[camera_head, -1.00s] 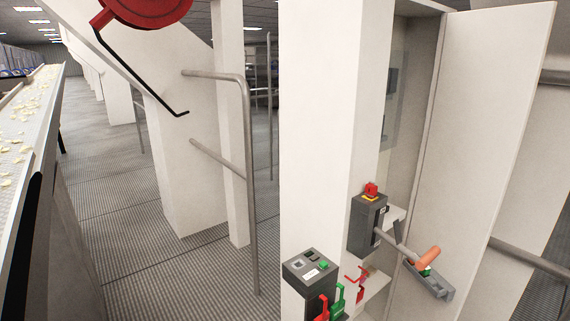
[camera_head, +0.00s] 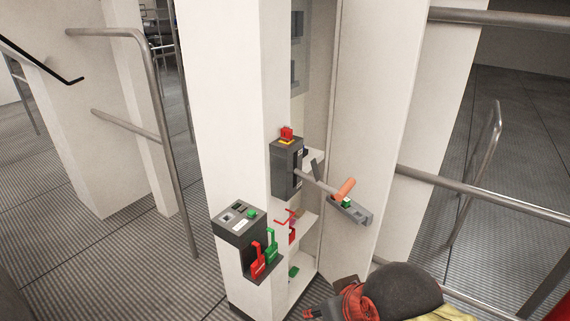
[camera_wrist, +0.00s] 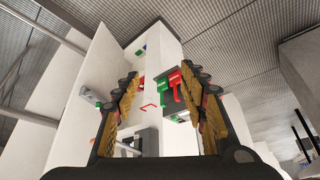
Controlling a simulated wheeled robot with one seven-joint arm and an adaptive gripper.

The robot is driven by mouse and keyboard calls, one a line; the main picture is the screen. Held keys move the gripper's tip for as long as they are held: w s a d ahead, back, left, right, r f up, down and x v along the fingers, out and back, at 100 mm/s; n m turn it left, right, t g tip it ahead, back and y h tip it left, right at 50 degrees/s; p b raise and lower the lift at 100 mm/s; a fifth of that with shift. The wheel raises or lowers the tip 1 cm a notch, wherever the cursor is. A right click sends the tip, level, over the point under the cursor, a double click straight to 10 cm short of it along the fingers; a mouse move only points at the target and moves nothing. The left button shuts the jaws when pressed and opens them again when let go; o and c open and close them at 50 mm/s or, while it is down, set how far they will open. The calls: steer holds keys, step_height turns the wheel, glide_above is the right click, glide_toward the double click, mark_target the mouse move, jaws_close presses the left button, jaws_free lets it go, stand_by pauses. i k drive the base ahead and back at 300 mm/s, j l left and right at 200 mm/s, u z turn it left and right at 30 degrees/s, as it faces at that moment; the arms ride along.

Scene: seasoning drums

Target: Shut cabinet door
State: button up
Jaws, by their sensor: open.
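The tall white cabinet (camera_head: 228,120) stands in the middle of the head view with its front open. Its white door (camera_head: 378,110) is swung out to the right, showing the shelves inside. In the wrist view the cabinet appears inverted, with a large white panel (camera_wrist: 78,85) at left that looks like the door. My gripper (camera_wrist: 160,76) is open and empty, its yellow-padded fingers spread toward the cabinet. In the head view my arm shows at the bottom right, below the door; the fingers are mostly out of frame there. I see no contact with the door.
A dark switch box (camera_head: 286,168) with a red knob and an orange-handled lever (camera_head: 344,189) juts out by the opening. A lower control box (camera_head: 238,226) holds red and green padlocks. Metal rails (camera_head: 500,192) run behind the door. Open floor lies to the left.

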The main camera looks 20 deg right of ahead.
mark_target(380, 48)
steer(key=l, duration=1.55)
